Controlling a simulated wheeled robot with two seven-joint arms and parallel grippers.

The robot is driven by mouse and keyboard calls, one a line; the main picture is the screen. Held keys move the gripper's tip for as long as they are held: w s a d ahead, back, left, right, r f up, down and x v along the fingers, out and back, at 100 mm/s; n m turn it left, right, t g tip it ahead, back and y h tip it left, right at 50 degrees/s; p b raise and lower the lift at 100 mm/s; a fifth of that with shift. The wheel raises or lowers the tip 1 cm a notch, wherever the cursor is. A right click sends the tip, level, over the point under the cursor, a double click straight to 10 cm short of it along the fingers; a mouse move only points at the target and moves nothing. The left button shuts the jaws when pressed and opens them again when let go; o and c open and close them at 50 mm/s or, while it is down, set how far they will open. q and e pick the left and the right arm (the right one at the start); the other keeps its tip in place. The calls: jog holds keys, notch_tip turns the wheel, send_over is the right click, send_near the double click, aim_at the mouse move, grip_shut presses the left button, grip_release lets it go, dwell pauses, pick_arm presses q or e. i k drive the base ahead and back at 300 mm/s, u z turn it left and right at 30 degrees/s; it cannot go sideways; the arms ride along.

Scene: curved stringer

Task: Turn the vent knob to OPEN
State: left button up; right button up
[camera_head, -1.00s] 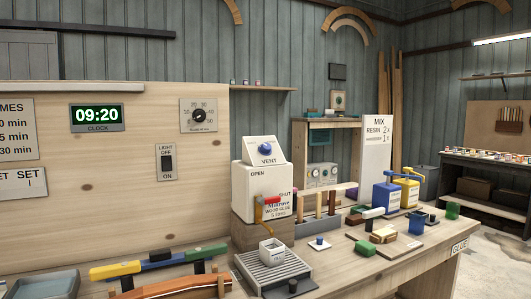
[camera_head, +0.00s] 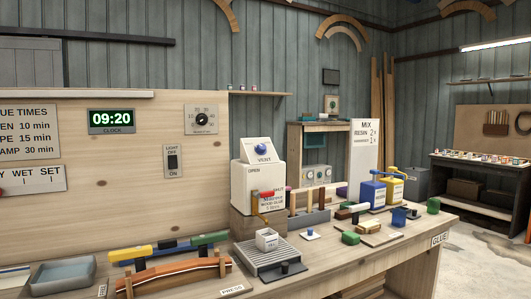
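The vent knob (camera_head: 261,147) is a small blue round knob on a tilted white panel marked VENT (camera_head: 257,155). The panel sits on top of a white wood glue tank (camera_head: 251,178). OPEN is printed at the tank's upper left and SHUT at its right. Which way the knob points is too small to tell. A red-handled tap lever (camera_head: 266,193) is on the tank's front. A white cup (camera_head: 266,239) stands on the grey slatted tray (camera_head: 275,262) below. Neither of my grippers is in view, and nothing touches the knob.
Left on the bench lie a curved wooden strip (camera_head: 178,268) and a coloured bar clamp (camera_head: 150,252). Blue and yellow pump bottles (camera_head: 392,186), a white MIX sign (camera_head: 364,160) and small blocks stand to the right. The space before the vent panel looks clear.

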aim_at(261, 148)
jog(key=u, duration=0.3)
jog(key=i, duration=0.9)
jog(key=u, duration=0.35)
